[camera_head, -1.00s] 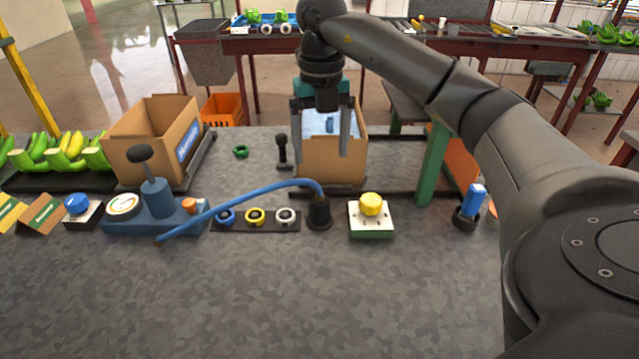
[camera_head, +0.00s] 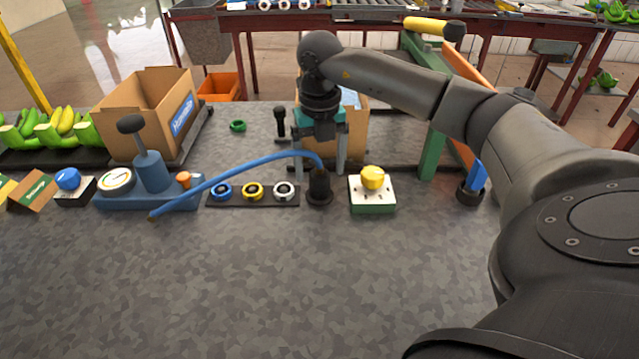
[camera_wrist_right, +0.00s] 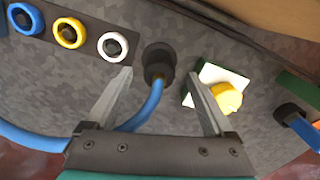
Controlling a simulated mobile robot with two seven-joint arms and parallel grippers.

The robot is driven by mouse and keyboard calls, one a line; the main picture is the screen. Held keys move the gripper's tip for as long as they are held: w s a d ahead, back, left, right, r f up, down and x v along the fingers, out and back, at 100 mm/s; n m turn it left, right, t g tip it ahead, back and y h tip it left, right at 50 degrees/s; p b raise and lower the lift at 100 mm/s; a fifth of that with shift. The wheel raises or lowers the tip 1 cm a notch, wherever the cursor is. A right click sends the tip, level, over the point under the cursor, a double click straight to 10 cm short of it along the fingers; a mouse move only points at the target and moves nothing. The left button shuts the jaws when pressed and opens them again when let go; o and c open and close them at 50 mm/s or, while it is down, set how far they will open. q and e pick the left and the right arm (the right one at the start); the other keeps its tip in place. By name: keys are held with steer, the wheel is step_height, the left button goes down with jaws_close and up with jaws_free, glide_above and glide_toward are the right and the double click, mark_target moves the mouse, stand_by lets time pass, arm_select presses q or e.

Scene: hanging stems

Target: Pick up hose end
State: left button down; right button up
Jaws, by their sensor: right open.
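In the right wrist view, the hose (camera_wrist_right: 148,106) passes between the fingers, and the holder (camera_wrist_right: 158,62) lies just past the fingertips. I cannot tell whether the fingers touch the hose. My left gripper is not in view.
A black strip with blue, yellow and white rings (camera_head: 252,191) lies left of the holder. A white box with a yellow knob (camera_head: 372,178) stands close at its right. A blue pump (camera_head: 150,172) and cardboard box (camera_head: 150,115) stand left. The front counter is clear.

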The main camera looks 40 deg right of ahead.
mark_target(319, 172)
step_height(319, 172, down, 4)
steer(key=shift+r+b, duration=0.2)
steer(key=shift+b, duration=0.15)
jaws_close()
stand_by(0.5)
